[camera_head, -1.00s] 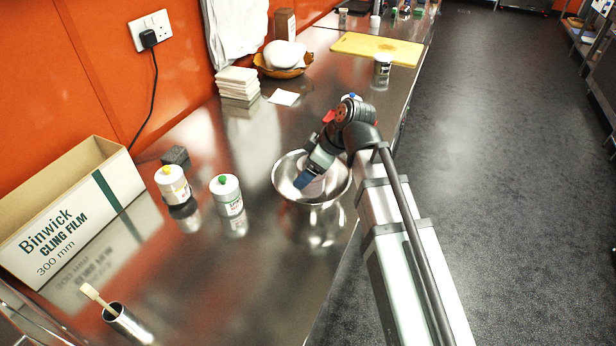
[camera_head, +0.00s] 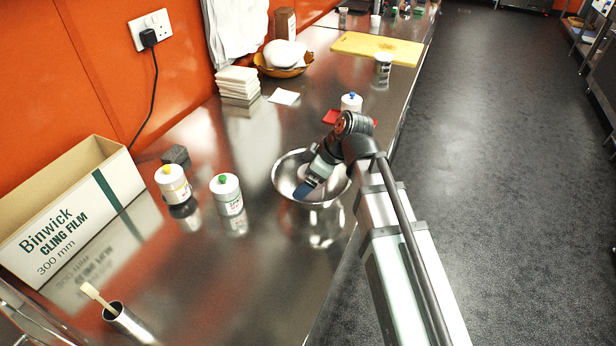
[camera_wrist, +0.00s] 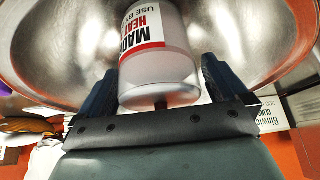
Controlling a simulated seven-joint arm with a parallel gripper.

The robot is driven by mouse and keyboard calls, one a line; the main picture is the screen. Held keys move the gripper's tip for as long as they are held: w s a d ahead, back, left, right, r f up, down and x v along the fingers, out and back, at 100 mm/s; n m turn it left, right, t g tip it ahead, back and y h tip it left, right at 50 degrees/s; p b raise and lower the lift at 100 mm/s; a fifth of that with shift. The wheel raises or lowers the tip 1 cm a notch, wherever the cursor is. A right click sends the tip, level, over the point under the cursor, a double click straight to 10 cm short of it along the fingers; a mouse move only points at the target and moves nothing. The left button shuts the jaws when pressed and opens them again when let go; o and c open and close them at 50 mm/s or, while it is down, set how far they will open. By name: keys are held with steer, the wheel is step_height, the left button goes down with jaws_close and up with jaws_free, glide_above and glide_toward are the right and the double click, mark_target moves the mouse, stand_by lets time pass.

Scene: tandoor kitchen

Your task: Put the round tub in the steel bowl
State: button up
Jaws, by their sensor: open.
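The round tub (camera_wrist: 158,75), white with a red, black and white label, is inside the steel bowl (camera_wrist: 50,60) in the wrist view. My gripper (camera_wrist: 159,72) is open, with one blue finger on each side of the tub. A gap shows beside the tub at the right finger; contact at the left finger is hard to tell. In the head view the steel bowl (camera_head: 284,185) stands on the counter near its right edge. My gripper (camera_head: 304,190) reaches down into it there and hides most of the tub.
A green-capped bottle (camera_head: 227,195) and a yellow-capped bottle (camera_head: 172,184) stand left of the bowl. The cling film box (camera_head: 70,215) is at far left.

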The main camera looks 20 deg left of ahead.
steer(key=v, duration=1.2)
steer(key=shift+r, duration=0.15)
stand_by(0.3)
